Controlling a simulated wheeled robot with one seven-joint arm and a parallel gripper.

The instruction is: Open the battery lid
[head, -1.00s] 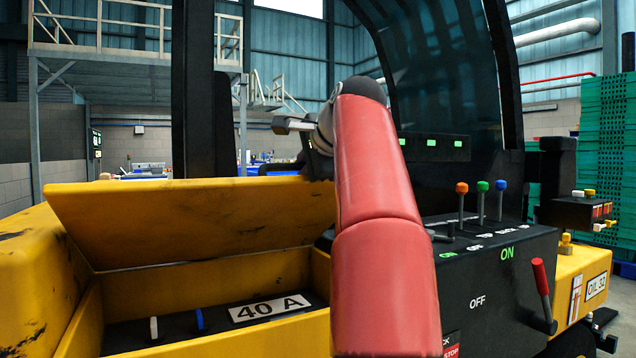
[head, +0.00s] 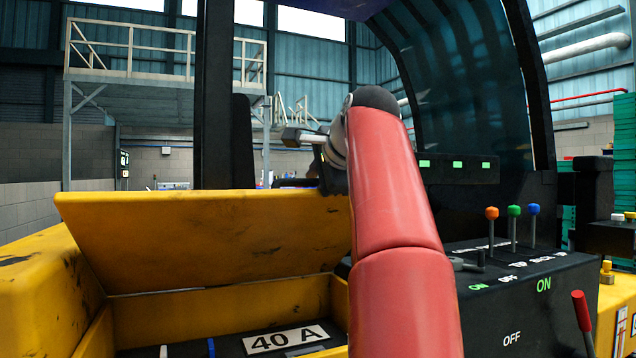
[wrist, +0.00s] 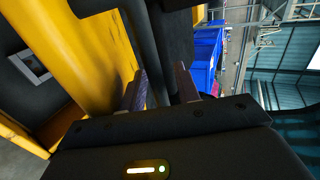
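The yellow battery lid (head: 200,240) stands raised and tilted up along the back of its yellow box in the head view. The open box shows a dark battery top with a white "40 A" label (head: 287,340). In the wrist view the lid (wrist: 85,50) fills the left side, close to my gripper (wrist: 160,90). My gripper's two fingers are apart, with a gap between them and dark bars showing beyond. I cannot tell whether the left finger touches the lid. In the head view my red arm and the lid hide the fingers.
A black control panel (head: 520,300) with coloured levers stands right of my arm. A red lever (head: 582,312) rises at its right end. A dark upright post (head: 226,100) stands behind the lid. A blue object (wrist: 205,55) lies farther off in the wrist view.

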